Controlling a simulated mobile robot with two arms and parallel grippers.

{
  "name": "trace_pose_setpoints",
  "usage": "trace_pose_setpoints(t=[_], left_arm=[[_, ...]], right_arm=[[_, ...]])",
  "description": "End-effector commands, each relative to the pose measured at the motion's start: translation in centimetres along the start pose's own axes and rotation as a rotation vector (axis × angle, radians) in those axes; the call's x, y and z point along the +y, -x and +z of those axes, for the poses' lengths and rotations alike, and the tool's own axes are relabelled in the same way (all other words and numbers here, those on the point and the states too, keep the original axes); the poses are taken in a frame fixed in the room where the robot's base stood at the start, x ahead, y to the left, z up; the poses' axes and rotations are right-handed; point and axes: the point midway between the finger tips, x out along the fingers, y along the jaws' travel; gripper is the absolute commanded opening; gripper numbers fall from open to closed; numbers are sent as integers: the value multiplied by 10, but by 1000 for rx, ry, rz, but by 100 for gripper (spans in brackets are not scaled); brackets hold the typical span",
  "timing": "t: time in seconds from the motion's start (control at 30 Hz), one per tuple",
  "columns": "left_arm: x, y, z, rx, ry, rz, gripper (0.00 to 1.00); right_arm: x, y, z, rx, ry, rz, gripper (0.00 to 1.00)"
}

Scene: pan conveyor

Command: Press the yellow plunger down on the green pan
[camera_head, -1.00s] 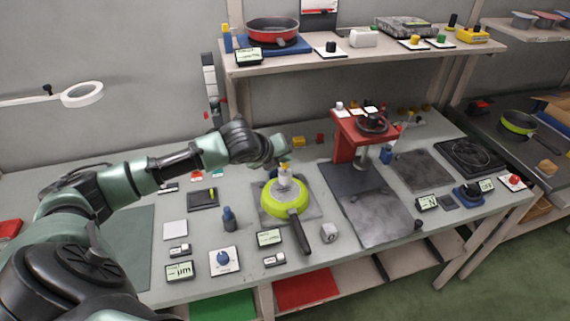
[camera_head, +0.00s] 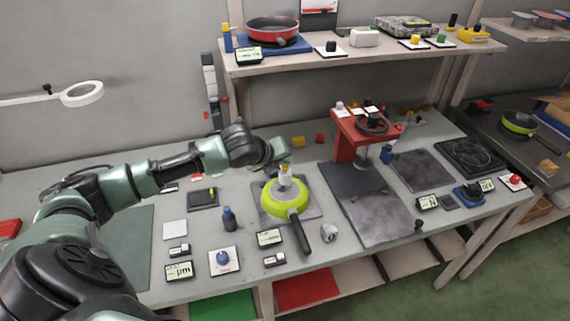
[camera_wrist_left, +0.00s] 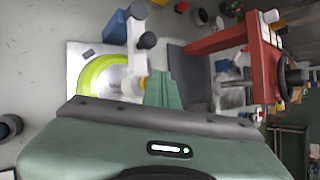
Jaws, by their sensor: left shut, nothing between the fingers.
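The green pan (camera_head: 270,206) sits on a grey plate, its black handle pointing toward the front edge of the bench. A whitish gauge with a small yellow plunger (camera_head: 285,169) stands upright on the pan. In the left wrist view, the pan (camera_wrist_left: 92,76) and the yellow plunger (camera_wrist_left: 133,86) show beside my fingers. My left gripper (camera_head: 283,161) is shut and empty, with its tips at the plunger's top; I cannot tell whether they touch. It also shows in the left wrist view (camera_wrist_left: 162,88). My right gripper is not in view.
A red press (camera_head: 345,138) stands to the right of the pan. A small display reading µm (camera_head: 180,271) and a blue knob (camera_head: 223,258) lie front left. A shelf (camera_head: 300,65) runs behind, above the bench.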

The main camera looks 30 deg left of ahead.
Motion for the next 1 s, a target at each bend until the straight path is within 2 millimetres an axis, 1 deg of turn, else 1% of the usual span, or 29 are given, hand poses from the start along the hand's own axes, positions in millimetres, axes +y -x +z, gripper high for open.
trace_pose_setpoints(t=[1.0], left_arm=[[9,-10,-10,7,0,6,0]], right_arm=[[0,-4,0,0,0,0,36]])
